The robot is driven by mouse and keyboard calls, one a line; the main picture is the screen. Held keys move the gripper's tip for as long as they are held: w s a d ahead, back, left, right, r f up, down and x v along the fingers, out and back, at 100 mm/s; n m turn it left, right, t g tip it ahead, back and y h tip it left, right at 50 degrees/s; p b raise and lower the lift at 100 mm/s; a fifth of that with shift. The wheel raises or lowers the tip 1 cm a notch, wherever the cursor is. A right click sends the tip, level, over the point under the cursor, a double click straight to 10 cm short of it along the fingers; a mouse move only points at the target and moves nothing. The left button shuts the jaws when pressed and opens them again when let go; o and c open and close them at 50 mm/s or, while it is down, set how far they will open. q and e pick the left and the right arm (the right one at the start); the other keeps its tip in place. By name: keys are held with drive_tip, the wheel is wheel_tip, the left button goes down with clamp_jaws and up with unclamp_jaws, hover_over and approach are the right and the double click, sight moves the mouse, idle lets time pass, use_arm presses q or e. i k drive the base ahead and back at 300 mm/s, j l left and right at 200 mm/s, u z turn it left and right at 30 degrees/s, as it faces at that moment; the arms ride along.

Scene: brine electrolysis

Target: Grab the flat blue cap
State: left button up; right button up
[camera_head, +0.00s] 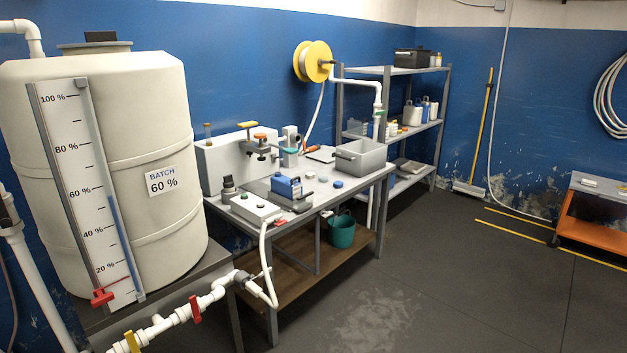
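A small flat blue cap (338,184) lies on the grey workbench (352,190), near its front edge and below the grey bin. A second small round piece (323,179), blue and pale, lies just to its left. A pale round piece (310,174) lies further left. They are too small to make out in detail. Neither of my grippers is in view.
A blue device (287,187) and a white switch box (256,208) stand left of the caps. A grey bin (361,158) stands behind them. A large white tank (165,215) with pipes stands at the left.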

sight(338, 184)
drive_tip(key=i+l, duration=0.2)
drive_tip(key=i, duration=0.3)
drive_tip(key=i+l, duration=0.2)
drive_tip(key=i, duration=0.25)
drive_tip(key=i+l, duration=0.2)
drive_tip(key=i, duration=0.3)
